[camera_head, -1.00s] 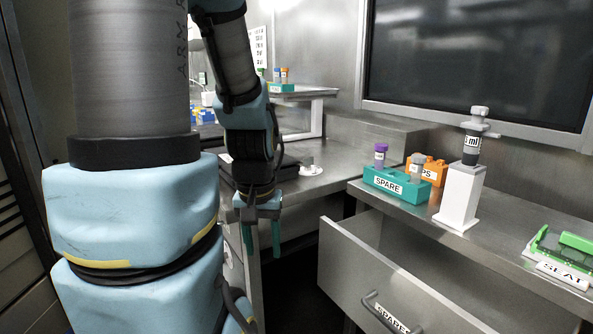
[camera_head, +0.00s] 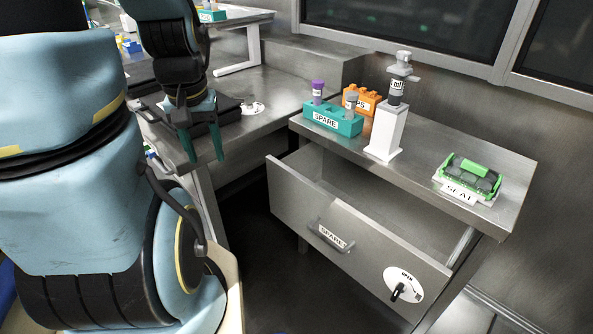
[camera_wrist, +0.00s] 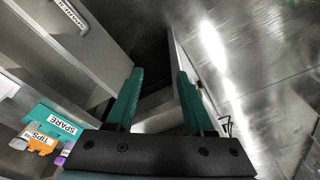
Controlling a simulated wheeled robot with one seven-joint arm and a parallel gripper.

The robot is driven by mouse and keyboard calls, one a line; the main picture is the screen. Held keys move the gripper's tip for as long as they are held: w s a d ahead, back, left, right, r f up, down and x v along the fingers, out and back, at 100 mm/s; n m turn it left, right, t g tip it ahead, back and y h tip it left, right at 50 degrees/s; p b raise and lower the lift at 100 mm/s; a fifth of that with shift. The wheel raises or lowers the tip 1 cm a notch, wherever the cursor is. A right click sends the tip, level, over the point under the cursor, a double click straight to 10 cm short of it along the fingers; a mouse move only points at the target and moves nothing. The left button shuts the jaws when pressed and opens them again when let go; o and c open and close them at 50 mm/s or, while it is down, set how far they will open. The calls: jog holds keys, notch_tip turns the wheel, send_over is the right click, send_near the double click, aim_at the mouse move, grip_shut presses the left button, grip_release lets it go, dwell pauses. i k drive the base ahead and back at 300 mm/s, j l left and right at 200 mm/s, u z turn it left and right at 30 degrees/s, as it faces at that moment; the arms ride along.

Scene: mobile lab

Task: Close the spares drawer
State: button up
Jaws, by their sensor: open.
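The spares drawer (camera_head: 300,213) is pulled out from under the right-hand metal counter in the head view. Its front carries a bar handle (camera_head: 325,240) with a SPARES label and, at the right, a round white plate with a black knob (camera_head: 403,287). The part of the drawer inside that shows looks empty. My gripper (camera_head: 202,146) hangs with teal fingers apart and empty, left of the drawer and not touching it. In the wrist view the open fingers (camera_wrist: 158,100) point toward a dark gap between cabinets, with a labelled handle (camera_wrist: 70,14) at upper left.
The counter (camera_head: 425,160) holds a teal SPARE rack (camera_head: 335,121), an orange TIPS rack (camera_head: 362,98), a white stand (camera_head: 386,132) with a pipette-like tool, and a green SEAT tray (camera_head: 468,177). A left bench (camera_head: 265,125) stands behind. Dark floor lies between.

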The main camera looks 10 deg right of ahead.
aim_at(382, 235)
jog(key=k+l+u, duration=0.1)
jog(key=u, duration=0.25)
jog(key=k+l+u, duration=0.1)
jog(key=u, duration=0.25)
jog(key=k+u, duration=0.25)
jog(key=u, duration=0.15)
